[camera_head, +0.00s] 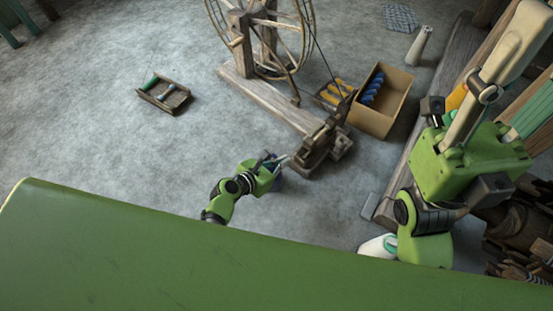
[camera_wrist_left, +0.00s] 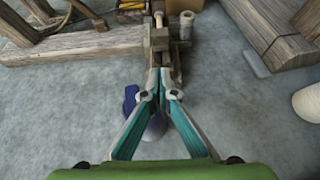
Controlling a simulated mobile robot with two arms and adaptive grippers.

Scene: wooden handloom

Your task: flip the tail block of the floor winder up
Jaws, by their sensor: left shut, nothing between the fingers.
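The floor winder's wheel (camera_head: 262,35) stands on a long wooden beam (camera_head: 270,98) at top centre. The tail block (camera_head: 318,142) is a dark wooden piece at the beam's near end. In the left wrist view, the block (camera_wrist_left: 160,40) with its pale spindle is straight ahead of the fingers. My left gripper (camera_head: 285,160) is shut and empty, low by the near-left side of the block. In the left wrist view its fingertips (camera_wrist_left: 160,72) meet at the block's near end; I cannot tell whether they touch.
A cardboard box (camera_head: 392,95) with blue bobbins and a tray of yellow ones stand right of the winder. A blue object (camera_wrist_left: 131,98) lies beneath my left gripper. A white rounded object (camera_head: 376,247) lies at lower right. Floor at left is clear around a small tray (camera_head: 164,95).

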